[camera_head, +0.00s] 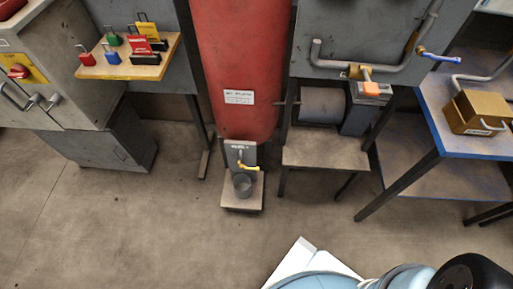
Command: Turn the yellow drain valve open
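The yellow drain valve handle (249,167) is small and sits on a short grey metal panel (237,153) at the foot of a tall red tank (235,70), near the middle of the head view. The handle lies roughly sideways, sloping slightly down to the right. A small grey cup (242,185) stands below it on a low plate (254,198). My arm shows at the bottom right, apart from the valve. I cannot make out the fingers of my gripper.
A wooden shelf (128,70) with coloured padlocks is at the upper left, above a grey cabinet (95,140). A small bench (325,153) stands right of the tank. A blue-edged table (470,140) holds a brass-coloured box (478,111). The floor (150,220) before the tank is clear.

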